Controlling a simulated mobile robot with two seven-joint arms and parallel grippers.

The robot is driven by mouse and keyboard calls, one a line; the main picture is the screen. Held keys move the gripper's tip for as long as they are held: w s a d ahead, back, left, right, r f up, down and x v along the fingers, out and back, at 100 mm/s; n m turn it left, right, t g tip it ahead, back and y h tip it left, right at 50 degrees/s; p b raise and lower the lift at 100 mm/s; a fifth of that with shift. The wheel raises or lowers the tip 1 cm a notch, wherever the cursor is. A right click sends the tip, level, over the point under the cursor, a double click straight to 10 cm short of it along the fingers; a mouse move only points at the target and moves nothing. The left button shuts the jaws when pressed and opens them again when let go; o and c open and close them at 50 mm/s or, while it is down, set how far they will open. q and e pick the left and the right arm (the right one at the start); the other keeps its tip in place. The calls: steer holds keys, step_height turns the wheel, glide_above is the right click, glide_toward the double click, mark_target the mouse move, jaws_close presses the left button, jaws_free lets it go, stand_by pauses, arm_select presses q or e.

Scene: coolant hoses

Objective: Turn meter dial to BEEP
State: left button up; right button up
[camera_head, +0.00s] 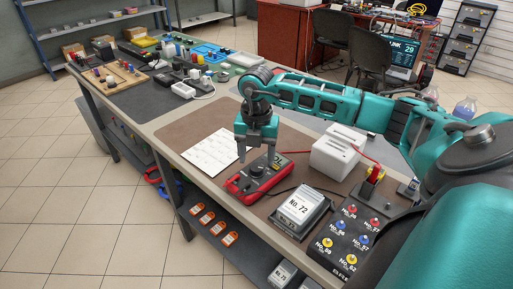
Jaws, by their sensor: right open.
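The meter (250,187) is a red and black handheld unit lying on the brown mat of the workbench. Its round dark dial (257,169) is on its face, and the dial markings are too small to read. My right gripper (257,160) points down over the meter, its fingers apart on either side of the dial. I cannot tell whether the fingers touch the dial. My left gripper is not in view.
A white sheet (210,152) lies left of the meter. A device labelled No. 72 (299,210), a white box (336,152) and a panel of coloured knobs (347,238) stand to the right. Several parts crowd the bench's far end. A red lead runs behind the meter.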

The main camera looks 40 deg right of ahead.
mark_target(257, 167)
step_height(257, 167, up, 10)
stand_by(0.3)
stand_by(0.5)
